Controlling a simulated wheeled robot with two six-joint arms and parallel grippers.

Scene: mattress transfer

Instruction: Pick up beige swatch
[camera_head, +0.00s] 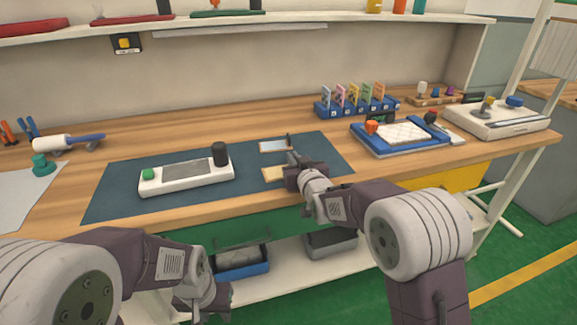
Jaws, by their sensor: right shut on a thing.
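The beige swatch (273,174) is a small flat piece over the dark blue mat, near the mat's front edge. My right gripper (294,163) is at its right edge, shut on it; the gripper body hides that edge. I cannot tell whether the swatch is lifted off the mat. My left gripper (214,301) hangs low in front of the table, far from the swatch, and its fingers are not clear enough to read.
A pale blue framed swatch (275,146) lies just behind. A white device (187,176) with a green button and black knob stands left on the mat (115,187). A blue tray (372,147) and blue rack (325,108) stand right. The mat's front middle is clear.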

